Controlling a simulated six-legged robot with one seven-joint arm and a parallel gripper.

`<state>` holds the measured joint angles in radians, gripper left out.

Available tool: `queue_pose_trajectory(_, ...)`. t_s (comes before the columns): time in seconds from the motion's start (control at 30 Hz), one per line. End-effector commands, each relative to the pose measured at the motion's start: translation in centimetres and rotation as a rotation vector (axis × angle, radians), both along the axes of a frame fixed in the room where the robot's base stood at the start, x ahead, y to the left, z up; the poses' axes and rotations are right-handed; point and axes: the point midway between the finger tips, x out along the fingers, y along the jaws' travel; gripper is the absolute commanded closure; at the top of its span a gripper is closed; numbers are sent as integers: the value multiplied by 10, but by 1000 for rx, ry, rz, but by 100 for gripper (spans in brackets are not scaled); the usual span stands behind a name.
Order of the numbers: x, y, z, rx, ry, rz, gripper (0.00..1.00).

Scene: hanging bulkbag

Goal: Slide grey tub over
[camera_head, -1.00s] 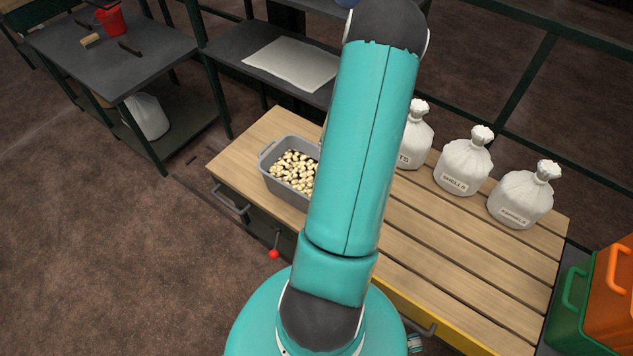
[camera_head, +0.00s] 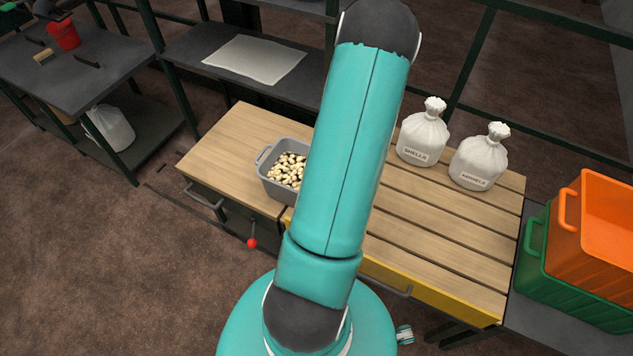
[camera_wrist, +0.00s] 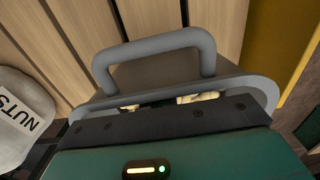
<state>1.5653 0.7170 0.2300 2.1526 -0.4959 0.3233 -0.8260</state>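The grey tub (camera_head: 270,179) stands on the wooden bench, left of its middle, filled with pale nuts (camera_head: 287,170). My arm hides its right part in the head view. In the wrist view one looped tub handle (camera_wrist: 155,50) and the grey rim (camera_wrist: 256,84) show close up, with a little of the pale contents between. The dark and teal body of my gripper (camera_wrist: 165,122) is right over the tub and covers most of it. Its fingers are hidden in both views, so I cannot tell whether they hold the tub.
Two white sacks, SHELLS (camera_head: 423,137) and KERNELS (camera_head: 479,162), stand along the bench's back. A NUTS sack (camera_wrist: 22,115) is left in the wrist view. Slatted bench top (camera_head: 425,225) is clear in front. Green (camera_head: 575,285) and orange (camera_head: 600,225) crates stand at right.

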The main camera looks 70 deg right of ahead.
Motion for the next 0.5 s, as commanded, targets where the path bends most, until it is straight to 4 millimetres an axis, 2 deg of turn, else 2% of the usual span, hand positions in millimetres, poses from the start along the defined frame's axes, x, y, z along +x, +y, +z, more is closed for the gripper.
queue_pose_trajectory(0.03, -16, 1, 0, 1, 1, -7, 100)
queue_pose_trajectory(0.1, -35, 2, 0, 0, 0, -7, 100)
queue_pose_trajectory(0.5, -136, 13, 0, 0, -1, -7, 100)
